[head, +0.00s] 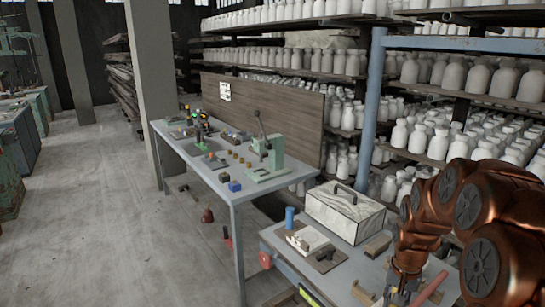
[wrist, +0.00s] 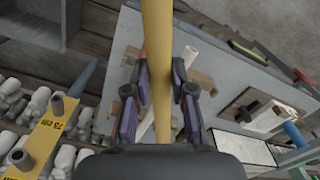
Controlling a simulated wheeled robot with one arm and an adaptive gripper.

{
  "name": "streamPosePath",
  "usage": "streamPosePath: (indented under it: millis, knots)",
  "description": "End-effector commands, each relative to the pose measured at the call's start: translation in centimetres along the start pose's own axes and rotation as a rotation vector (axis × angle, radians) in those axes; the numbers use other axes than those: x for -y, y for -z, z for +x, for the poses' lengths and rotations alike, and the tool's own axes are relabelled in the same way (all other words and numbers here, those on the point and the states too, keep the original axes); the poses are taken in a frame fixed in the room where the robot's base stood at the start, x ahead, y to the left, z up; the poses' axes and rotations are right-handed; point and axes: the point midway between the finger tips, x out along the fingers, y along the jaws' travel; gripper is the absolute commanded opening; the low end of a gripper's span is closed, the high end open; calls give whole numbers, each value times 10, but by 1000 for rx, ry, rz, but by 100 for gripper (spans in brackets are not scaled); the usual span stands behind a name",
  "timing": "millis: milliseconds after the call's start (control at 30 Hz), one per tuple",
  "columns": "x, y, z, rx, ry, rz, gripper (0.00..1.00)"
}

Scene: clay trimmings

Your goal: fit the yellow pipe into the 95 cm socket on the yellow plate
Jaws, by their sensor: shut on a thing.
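In the wrist view the yellow pipe (wrist: 157,35) runs between the fingers of my gripper (wrist: 161,85), which is shut on it. The pipe reaches past the top edge of that view. The yellow plate (wrist: 45,142) is at the lower left, apart from the pipe. It bears short dark grey sockets, one near its upper end (wrist: 58,105) and one lower down (wrist: 20,159). A black label is printed between them; it looks like 75 cm. I cannot make out a 95 cm mark. In the head view my gripper (head: 398,290) is at the lower right, and the pipe cannot be made out.
White bottles crowd the shelves (head: 448,90) behind and beside the plate. Below the gripper is a grey bench (wrist: 225,78) with a white pipe (wrist: 185,62) on wooden rests. A marbled box (head: 345,208) and blue cylinder (head: 290,217) stand on it. The floor (head: 110,220) at left is open.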

Motion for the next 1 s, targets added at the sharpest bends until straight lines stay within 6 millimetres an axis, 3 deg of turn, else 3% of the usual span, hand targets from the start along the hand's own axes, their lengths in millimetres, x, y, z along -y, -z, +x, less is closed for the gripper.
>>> streamPosePath:
  millis: [33,400,600,800,1000]
  knots:
    - [16,3,11,1,0,-48,0]
    - [126,8,56,1,-1,-384,0]
    - [173,3,73,-2,-1,-521,0]
    - [194,-2,81,-1,-2,-585,0]
    - [196,-2,81,-1,-2,-593,0]
